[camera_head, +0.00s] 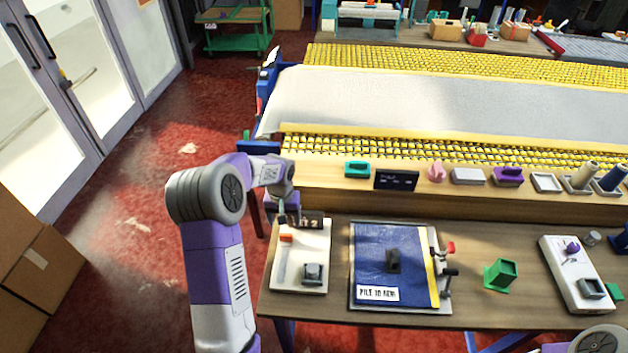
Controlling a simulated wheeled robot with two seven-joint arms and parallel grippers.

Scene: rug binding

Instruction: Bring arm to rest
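My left arm (218,240), purple and grey, rises from the bottom left and bends over the left end of the wooden table (340,222). My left gripper (290,220) points down at the back edge of a white board (312,285). A small orange-red item (286,238) lies just in front of it; contact between them cannot be told. The fingers are too small and dark to show whether they are open. Only a grey and purple part of my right arm (598,342) shows at the bottom right; its gripper is out of view.
A blue mat (375,260) with a dark block (393,261) lies beside the board. A yellow roller bed (400,146) carrying grey rug stands behind. Red floor is open at left.

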